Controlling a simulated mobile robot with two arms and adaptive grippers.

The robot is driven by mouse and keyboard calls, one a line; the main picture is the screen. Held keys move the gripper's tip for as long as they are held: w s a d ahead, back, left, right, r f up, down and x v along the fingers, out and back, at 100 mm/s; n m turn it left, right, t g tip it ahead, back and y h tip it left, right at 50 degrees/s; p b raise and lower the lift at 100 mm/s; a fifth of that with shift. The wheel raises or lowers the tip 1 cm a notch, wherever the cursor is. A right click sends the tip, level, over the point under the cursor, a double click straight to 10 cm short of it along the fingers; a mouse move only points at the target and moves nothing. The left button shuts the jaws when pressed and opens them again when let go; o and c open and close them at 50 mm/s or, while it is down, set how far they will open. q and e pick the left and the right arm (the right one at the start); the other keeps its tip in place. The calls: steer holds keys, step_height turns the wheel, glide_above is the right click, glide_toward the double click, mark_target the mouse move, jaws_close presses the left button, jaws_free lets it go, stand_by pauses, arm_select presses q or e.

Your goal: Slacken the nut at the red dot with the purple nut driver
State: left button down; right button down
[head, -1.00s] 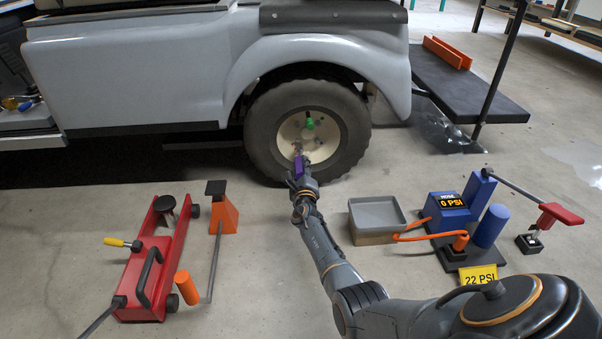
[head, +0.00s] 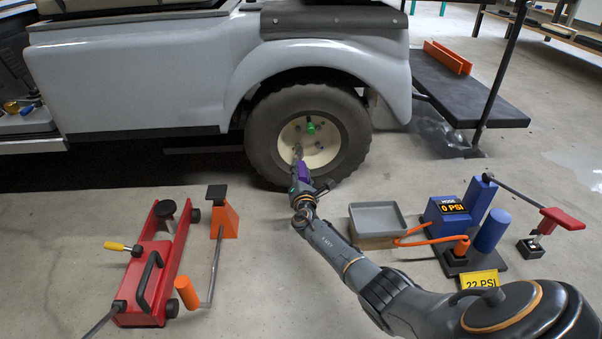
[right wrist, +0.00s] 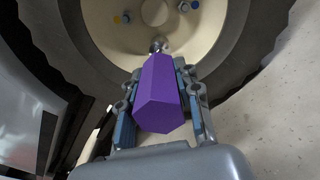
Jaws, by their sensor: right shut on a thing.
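The purple nut driver (head: 304,172) is in my right gripper (head: 302,188), at the lower left of the cream wheel hub (head: 323,154). In the right wrist view the fingers (right wrist: 160,100) are shut on its purple hexagonal handle (right wrist: 159,95). Its metal shaft points at the hub, and its tip is at or close to a nut (right wrist: 158,45); I cannot tell whether it is seated. Other nuts there carry a yellow dot (right wrist: 117,19) and a blue dot (right wrist: 185,7). No red dot is discernible. My left gripper is out of view.
A green piece (head: 310,127) sticks out at the hub's top. On the floor are a red floor jack (head: 150,270), an orange stand (head: 225,222), a grey tray (head: 377,236) and a blue inflator (head: 446,215). The floor before the wheel is mostly clear.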

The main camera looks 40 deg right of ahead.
steer(key=m, duration=0.2)
steer(key=shift+r+m, duration=0.1)
steer(key=shift+m, duration=0.2)
steer(key=shift+w+d+b, duration=0.1)
steer(key=shift+w+b, duration=0.05)
steer(key=shift+b, duration=0.3)
stand_by(0.4)
stand_by(0.3)
